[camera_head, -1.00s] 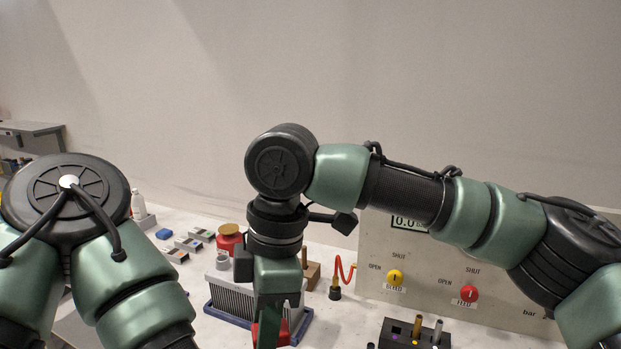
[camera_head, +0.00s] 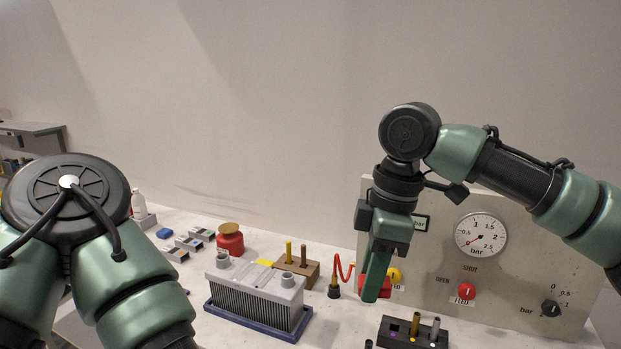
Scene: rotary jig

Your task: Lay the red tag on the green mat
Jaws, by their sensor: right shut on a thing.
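My right gripper (camera_head: 376,289) hangs in front of the grey gauge panel, pointing down, shut on the red tag (camera_head: 386,288). The tag shows as red edges beside the green fingers, and most of it is hidden by them. It is held above the table, in the air. I cannot make out the green mat in this view. My left arm comes in from the left, but its gripper is out of view.
A grey finned block (camera_head: 256,290) stands in a blue tray (camera_head: 250,322). A black holder (camera_head: 412,333) with pegs is at the front. The gauge panel (camera_head: 440,270) stands behind. A red canister (camera_head: 230,240) and small blocks are at the left. White table (camera_head: 340,325) is bare between.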

